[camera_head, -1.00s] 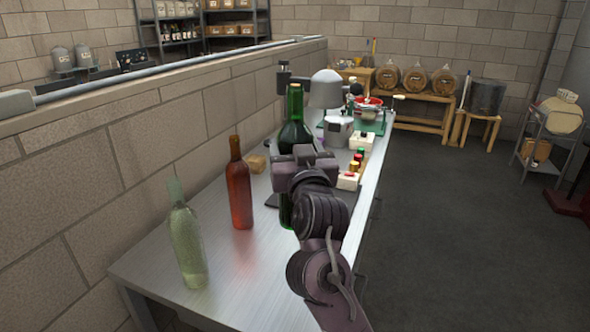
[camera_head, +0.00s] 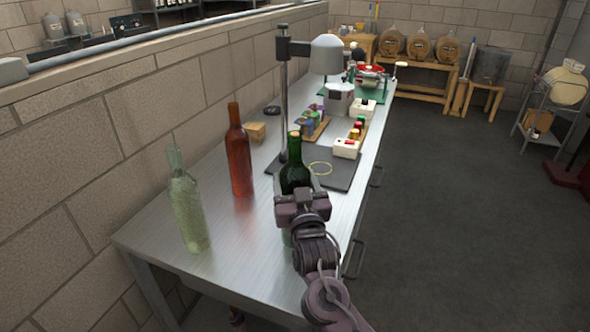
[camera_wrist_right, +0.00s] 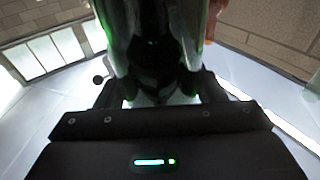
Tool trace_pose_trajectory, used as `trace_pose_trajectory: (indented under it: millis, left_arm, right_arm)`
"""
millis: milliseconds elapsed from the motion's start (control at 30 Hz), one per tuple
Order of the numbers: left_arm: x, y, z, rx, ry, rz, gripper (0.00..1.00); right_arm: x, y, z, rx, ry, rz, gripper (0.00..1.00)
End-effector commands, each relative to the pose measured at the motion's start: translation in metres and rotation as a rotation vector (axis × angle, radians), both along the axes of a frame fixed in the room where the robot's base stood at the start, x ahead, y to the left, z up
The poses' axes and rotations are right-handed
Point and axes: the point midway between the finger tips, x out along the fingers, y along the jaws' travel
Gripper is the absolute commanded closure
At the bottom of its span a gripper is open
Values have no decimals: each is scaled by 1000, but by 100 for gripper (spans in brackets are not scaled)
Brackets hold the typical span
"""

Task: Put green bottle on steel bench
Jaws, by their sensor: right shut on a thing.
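The green bottle (camera_head: 296,176) is upright at the near right part of the steel bench (camera_head: 235,256). My right gripper (camera_head: 300,190) is shut on it, and hides its lower part in the head view. In the right wrist view the green bottle (camera_wrist_right: 155,45) stands between the fingers. I cannot tell whether its base touches the bench top. My left gripper is not in view.
A red bottle (camera_head: 238,155) and a clear bottle (camera_head: 186,205) stand to the left. Behind the green bottle are a dark mat (camera_head: 337,181) with a lamp-like stand (camera_head: 284,95), and a white box (camera_head: 346,148). Bare bench lies between the bottles.

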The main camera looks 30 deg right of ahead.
Motion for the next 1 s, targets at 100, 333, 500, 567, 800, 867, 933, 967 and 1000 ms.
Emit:
trace_pose_trajectory:
  millis: [100,333,500,567,800,867,933,967,1000]
  left_arm:
    - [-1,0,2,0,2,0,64]
    - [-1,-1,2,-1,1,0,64]
    - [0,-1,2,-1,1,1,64]
    - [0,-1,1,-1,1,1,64]
    - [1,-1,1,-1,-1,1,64]
    - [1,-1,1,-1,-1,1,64]
    - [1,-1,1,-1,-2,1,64]
    - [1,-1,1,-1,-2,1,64]
    - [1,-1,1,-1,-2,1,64]
  right_arm:
    - [0,0,-11,-1,-8,-1,100]
    - [0,0,-19,-1,-12,0,100]
    - [0,0,-19,-1,-11,-1,100]
    - [0,0,-21,-1,-11,-1,100]
    - [0,0,-26,0,1,0,15]
    - [0,0,-26,0,1,0,15]
    - [0,0,-26,0,1,0,15]
    - [0,0,-26,0,1,0,15]
    - [0,0,-26,0,1,0,15]
